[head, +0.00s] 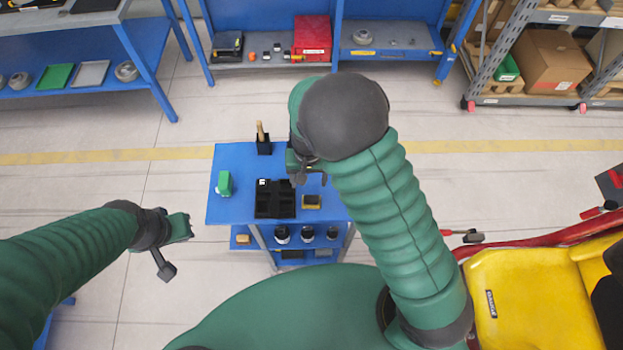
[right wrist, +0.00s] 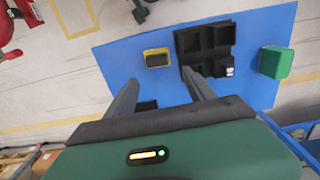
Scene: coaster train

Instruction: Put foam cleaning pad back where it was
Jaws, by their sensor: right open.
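A small block with a dark top and yellow edges (head: 311,201), which looks like the foam cleaning pad, lies on the blue table (head: 228,210), just right of a black compartment tray (head: 275,212). In the right wrist view the block (right wrist: 157,58) sits apart from the tray (right wrist: 185,75), beyond my fingertips. My right gripper (head: 309,179) is open and empty above the table's far part; its fingers also show in the right wrist view (right wrist: 160,79). My left gripper (head: 179,250) appears open and empty, left of the table.
A green box (head: 224,184) stands left of the tray. A black holder with a wooden handle (head: 264,144) stands at the far edge. Black jars (head: 307,234) and a tan block (head: 243,239) are on the lower shelf. A yellow seat (head: 520,290) is at right.

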